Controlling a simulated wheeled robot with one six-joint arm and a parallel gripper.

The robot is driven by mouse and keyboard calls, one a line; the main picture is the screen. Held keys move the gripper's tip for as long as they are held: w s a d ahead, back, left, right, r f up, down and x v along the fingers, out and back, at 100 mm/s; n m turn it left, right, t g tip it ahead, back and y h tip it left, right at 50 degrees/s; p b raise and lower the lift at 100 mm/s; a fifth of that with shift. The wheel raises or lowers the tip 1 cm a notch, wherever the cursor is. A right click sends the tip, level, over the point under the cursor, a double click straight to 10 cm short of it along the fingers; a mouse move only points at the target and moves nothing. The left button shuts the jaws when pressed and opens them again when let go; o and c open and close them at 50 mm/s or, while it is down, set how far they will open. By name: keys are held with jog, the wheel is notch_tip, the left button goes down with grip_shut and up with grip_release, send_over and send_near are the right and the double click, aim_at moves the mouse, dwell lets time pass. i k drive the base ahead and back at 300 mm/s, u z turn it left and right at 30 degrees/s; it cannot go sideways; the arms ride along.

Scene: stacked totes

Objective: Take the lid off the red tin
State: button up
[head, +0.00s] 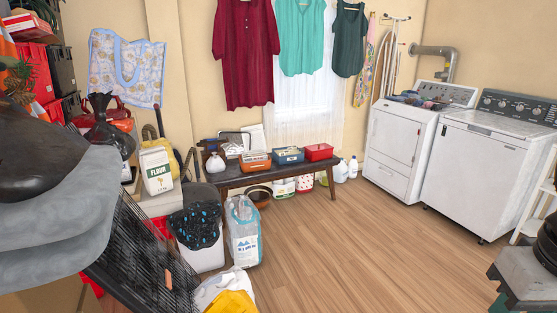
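A red box-shaped tin (319,153) sits at the right end of a dark low bench (235,178) by the far wall, under the hanging clothes. Its top looks red; at this size I cannot make out the lid's edge or tell whether the lid is on. My gripper is not in view.
An orange box (255,162) and a blue box (288,156) stand left of the tin on the bench. Sacks, including a flour bag (157,170), and a black mesh crate (140,255) crowd the left. A washer (400,140) and dryer (487,170) stand right. The middle wood floor (350,245) is clear.

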aim_at(328, 154)
jog(key=z, duration=0.4)
jog(key=i, duration=3.75)
jog(key=u, duration=1.2)
jog(key=i, duration=1.1)
jog(key=u, duration=0.65)
